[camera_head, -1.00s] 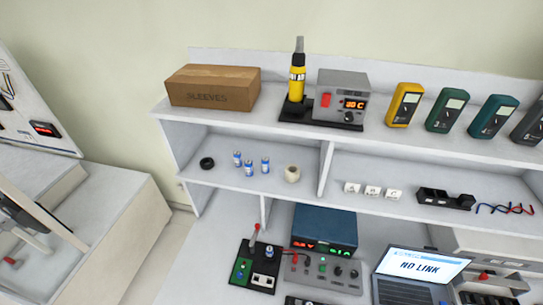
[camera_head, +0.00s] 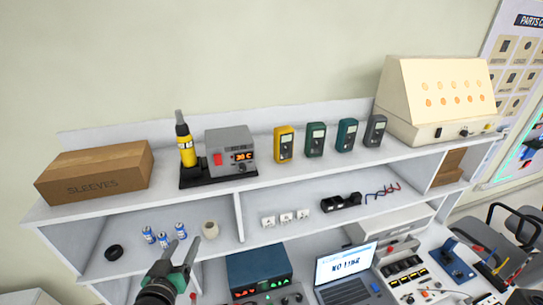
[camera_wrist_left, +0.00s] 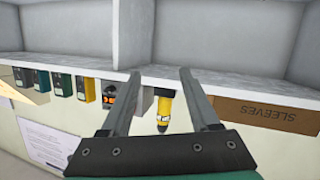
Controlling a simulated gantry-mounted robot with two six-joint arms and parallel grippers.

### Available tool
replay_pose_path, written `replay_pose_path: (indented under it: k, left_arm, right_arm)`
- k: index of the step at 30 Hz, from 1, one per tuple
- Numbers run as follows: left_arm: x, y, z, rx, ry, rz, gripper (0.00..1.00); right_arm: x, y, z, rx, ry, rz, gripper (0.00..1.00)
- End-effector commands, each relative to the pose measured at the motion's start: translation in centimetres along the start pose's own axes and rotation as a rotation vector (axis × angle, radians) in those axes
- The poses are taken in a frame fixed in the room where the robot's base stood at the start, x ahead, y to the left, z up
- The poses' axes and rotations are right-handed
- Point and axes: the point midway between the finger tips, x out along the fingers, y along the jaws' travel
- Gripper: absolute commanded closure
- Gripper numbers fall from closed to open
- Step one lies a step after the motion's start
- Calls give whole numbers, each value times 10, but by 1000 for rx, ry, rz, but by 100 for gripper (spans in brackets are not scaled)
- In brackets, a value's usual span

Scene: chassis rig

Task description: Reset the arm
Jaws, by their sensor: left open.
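My left gripper (camera_head: 182,246) is at the bottom of the head view, left of centre, pointing up toward the shelf unit. Its two fingers are apart with nothing between them. It overlaps the lower shelf in the picture, near the blue-and-white cells (camera_head: 164,236) and the beige roll (camera_head: 210,229). In the left wrist view, which shows the scene upside down, both fingers (camera_wrist_left: 160,73) are spread and empty, with the shelf unit beyond them. My right gripper is in neither view.
The upper shelf (camera_head: 212,193) holds a SLEEVES box (camera_head: 95,172), a soldering station (camera_head: 231,150), several meters (camera_head: 315,140) and a cream cabinet (camera_head: 437,98). Below stand a blue power supply (camera_head: 258,269) and a laptop (camera_head: 345,268). A chair (camera_head: 510,232) is at right.

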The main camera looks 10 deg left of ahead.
Motion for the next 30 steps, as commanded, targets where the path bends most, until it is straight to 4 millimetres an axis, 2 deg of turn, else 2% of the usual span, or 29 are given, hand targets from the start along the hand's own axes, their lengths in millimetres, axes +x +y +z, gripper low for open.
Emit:
replay_pose_path:
  k: [1, 4, 6, 8, 9, 11, 12, 15, 18, 21, 30]
  left_arm:
    - [-8, 20, -49, 4, 82, 37, 38]
    - [-32, 54, -128, 12, 238, 104, 38]
    - [-56, 76, -182, 15, 351, 150, 38]
    - [-82, 93, -226, 19, 453, 189, 38]
    - [-101, 103, -255, 20, 521, 213, 38]
    - [-134, 117, -294, 23, 625, 249, 38]
    - [-158, 124, -318, 25, 696, 271, 38]
    - [-216, 135, -363, 31, 859, 312, 38]
    - [-262, 135, -386, 44, 988, 327, 38]
    - [-289, 133, -390, 68, 1061, 327, 38]
    - [-291, 133, -390, 104, 1074, 309, 38]
  right_arm:
    - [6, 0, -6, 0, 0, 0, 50]
    - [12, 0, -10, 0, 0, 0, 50]
    - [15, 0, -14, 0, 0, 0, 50]
    - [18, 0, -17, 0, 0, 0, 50]
    - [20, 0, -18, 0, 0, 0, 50]
    - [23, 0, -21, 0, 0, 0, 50]
    - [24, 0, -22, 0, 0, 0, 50]
    - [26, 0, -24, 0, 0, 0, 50]
    - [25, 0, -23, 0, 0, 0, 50]
    - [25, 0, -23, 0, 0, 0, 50]
    - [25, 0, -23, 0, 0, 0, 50]
